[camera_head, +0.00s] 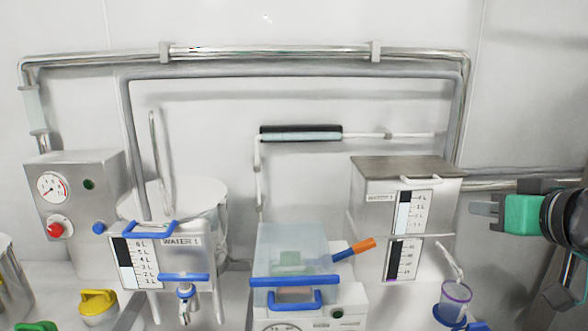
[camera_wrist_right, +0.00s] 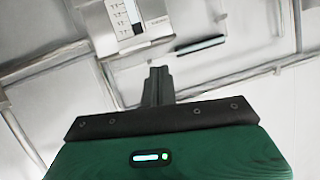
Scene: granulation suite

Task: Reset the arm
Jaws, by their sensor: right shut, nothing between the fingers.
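My right gripper (camera_head: 486,207) comes in from the right edge of the head view on my green and black wrist. Its fingers are together with nothing between them, pointing left. It hangs in the air to the right of the grey steel box (camera_head: 368,235) with the level scale, apart from it. In the right wrist view the closed fingers (camera_wrist_right: 158,84) stick out from the green gripper body, with wall pipes and the scale box beyond. My left gripper is not in the head view.
A clear blue-rimmed container (camera_head: 292,250) sits on a scale at the centre. The "Water 1" tank (camera_head: 180,255) and a gauge box (camera_head: 75,200) stand left. Pipes (camera_head: 270,50) run along the wall.

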